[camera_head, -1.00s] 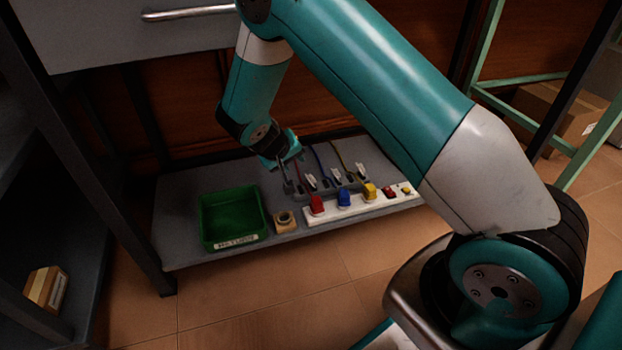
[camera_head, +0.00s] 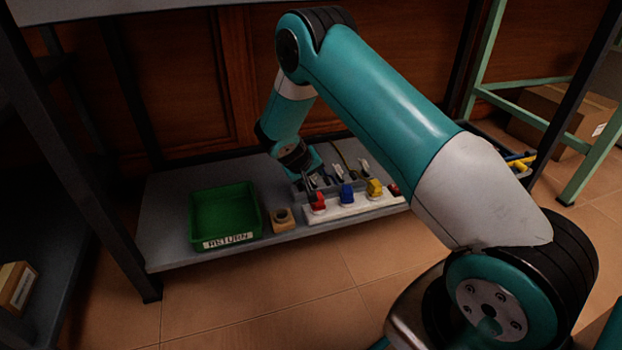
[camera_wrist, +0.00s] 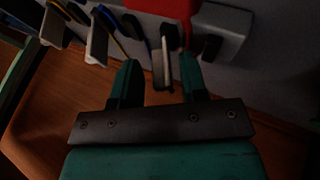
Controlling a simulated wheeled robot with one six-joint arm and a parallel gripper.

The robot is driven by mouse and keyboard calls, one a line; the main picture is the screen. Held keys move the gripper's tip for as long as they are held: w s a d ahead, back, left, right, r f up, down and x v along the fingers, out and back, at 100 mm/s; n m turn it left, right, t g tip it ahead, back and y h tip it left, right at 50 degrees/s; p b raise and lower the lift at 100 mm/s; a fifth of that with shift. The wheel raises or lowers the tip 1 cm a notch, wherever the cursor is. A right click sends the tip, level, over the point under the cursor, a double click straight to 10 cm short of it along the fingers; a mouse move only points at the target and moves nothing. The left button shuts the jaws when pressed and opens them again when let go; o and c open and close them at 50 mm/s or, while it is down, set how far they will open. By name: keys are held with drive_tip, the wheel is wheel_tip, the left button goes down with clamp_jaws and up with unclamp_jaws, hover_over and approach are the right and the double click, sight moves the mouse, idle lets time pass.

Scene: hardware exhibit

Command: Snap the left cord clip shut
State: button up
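Three cord clips with pale upright flaps stand behind the power strip (camera_head: 350,208). The left cord clip, behind the red plug (camera_head: 318,202), is largely hidden by my gripper (camera_head: 311,172) in the head view. In the wrist view the picture is turned round, and the left clip's pale flap (camera_wrist: 161,68) stands raised between my gripper's two fingers (camera_wrist: 160,82). The fingers are apart, with a gap on each side of the flap; contact is not visible. The middle clip (camera_wrist: 97,42) and the far clip (camera_wrist: 54,27) are also raised.
A blue plug (camera_head: 347,195) and a yellow plug (camera_head: 374,189) sit in the strip close by. A wooden block with a round hole (camera_head: 283,221) and a green RETURN bin (camera_head: 250,205) are to the left. A shelf post (camera_head: 125,235) stands at the left front.

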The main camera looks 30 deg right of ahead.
drive_tip(key=shift+c, duration=0.2)
clamp_jaws()
drive_tip(key=shift+w+a+h+p, duration=0.1)
drive_tip(key=shift+a+h+p, duration=0.15)
drive_tip(key=shift+h+p, duration=0.55)
drive_tip(key=shift+a+f+n+g+h, duration=0.25)
drive_tip(key=shift+f+n+g+h, duration=0.05)
drive_tip(key=shift+h, duration=0.5)
drive_tip(key=h+b, duration=0.1)
drive_tip(key=f+h+b, duration=0.1)
drive_tip(key=h, duration=0.1)
drive_tip(key=shift+w+a+n, duration=0.15)
drive_tip(key=shift+a+n, duration=0.25)
drive_tip(key=shift+g+h+b, duration=0.3)
drive_tip(key=shift+h+b, duration=0.1)
drive_tip(key=shift+b, duration=0.25)
drive_tip(key=shift+r, duration=0.1)
